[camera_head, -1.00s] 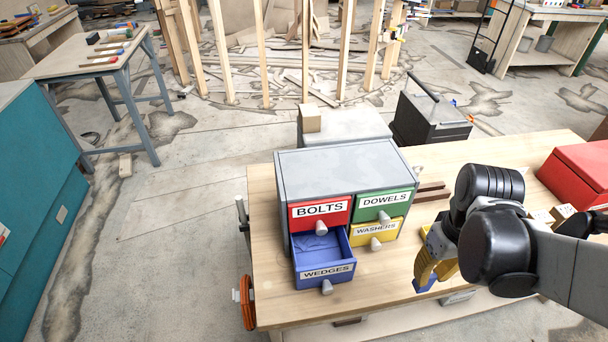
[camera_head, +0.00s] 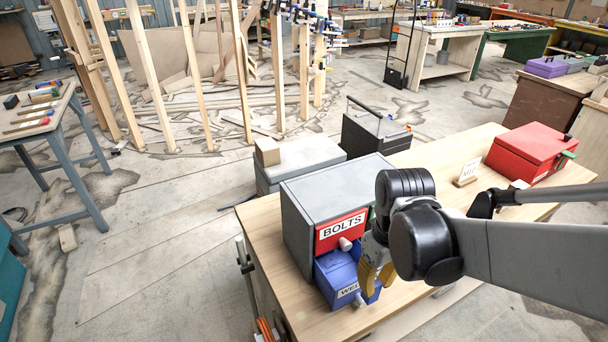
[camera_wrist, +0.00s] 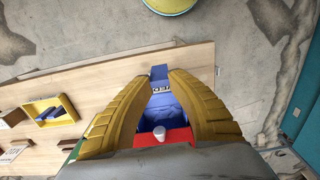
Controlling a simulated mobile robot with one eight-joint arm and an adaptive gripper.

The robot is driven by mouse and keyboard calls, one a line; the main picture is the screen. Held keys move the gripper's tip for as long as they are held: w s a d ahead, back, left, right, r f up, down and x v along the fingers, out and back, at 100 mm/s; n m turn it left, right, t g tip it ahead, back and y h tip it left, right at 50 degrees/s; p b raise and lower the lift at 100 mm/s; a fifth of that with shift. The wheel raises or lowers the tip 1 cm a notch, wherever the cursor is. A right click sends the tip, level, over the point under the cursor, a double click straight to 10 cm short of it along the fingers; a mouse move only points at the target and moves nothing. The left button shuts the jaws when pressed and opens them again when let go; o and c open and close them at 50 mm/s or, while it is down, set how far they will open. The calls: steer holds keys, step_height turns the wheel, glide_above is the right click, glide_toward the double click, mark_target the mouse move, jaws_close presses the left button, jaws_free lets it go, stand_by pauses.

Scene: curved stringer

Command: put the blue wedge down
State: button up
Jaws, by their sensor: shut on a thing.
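My gripper (camera_head: 374,277) has yellow fingers shut on the blue wedge (camera_head: 373,294), which shows only in part at the fingertips. In the wrist view, my gripper (camera_wrist: 161,76) has the blue wedge (camera_wrist: 159,72) between its tips, by the label of the open blue WEDGES drawer (camera_wrist: 163,114). In the head view the fingers overlap the right part of this drawer (camera_head: 333,268). Whether the wedge touches the drawer cannot be told. The red BOLTS drawer (camera_head: 339,231) above it is shut. My arm hides the chest's right-hand drawers in the head view.
The grey chest (camera_head: 325,186) stands on a wooden bench (camera_head: 450,168). A red box (camera_head: 528,150) and a small white sign (camera_head: 467,171) stand further right. A yellow-edged bin (camera_wrist: 52,109) shows left in the wrist view. Bare benchtop lies behind my arm.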

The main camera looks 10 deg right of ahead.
steer(key=w+a+b, duration=0.2)
steer(key=w+a, duration=0.1)
steer(key=w, duration=0.7)
steer(key=f+b, duration=0.1)
steer(key=f, duration=0.3)
steer(key=w+f+b, duration=0.1)
steer(key=f+b, duration=0.1)
steer(key=f, duration=0.1)
steer(key=a+f+b, duration=0.1)
steer(key=f, duration=0.3)
steer(key=shift+w+f, duration=0.15)
steer(key=shift+f, duration=0.2)
steer(key=shift+w, duration=0.1)
steer(key=shift+r, duration=0.1)
steer(key=shift+f+b, duration=0.65)
steer(key=shift+b, duration=0.05)
steer(key=o, duration=0.6)
